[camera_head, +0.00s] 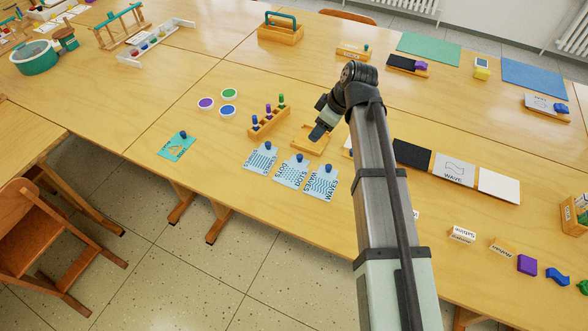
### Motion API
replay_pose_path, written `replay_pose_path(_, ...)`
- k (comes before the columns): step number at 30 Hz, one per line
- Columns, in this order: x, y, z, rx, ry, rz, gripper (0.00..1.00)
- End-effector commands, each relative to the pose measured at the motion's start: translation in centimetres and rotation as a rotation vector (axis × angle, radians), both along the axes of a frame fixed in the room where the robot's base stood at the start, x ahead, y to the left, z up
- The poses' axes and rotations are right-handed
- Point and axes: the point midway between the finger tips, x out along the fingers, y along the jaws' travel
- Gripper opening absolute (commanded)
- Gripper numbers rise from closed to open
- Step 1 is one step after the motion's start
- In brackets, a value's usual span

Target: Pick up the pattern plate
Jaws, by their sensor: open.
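Three light blue pattern plates with dark blue knobs lie in a row near the table's front edge: the stripes plate (260,158), the dots plate (291,171) and the waves plate (321,183). The task's name does not tell which one is meant. My gripper (317,134) points down over a shallow wooden tray (299,146), just behind the dots and waves plates and apart from them. Its jaws are open. The fingertips are small and dark, and I cannot tell whether they touch anything in the tray.
A teal card (174,149) with a knob lies left of the plates. A wooden rack (266,125) with coloured pegs stands left of the tray. Three paint discs (228,110) lie farther left. My arm hides the table right of the waves plate; a wave card (454,170) lies beyond.

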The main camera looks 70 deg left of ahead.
Motion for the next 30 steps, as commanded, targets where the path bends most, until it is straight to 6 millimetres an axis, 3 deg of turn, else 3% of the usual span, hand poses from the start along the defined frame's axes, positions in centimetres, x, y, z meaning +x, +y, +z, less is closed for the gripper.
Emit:
replay_pose_path(5,-0.8,0.5,-1.5,-0.001,-0.001,0.008,0.52)
replay_pose_path(15,-2.2,2.0,-6.6,-0.001,0.0,0.007,0.52)
replay_pose_path(30,-3.0,2.3,-9.4,-0.001,-0.001,0.005,0.52)
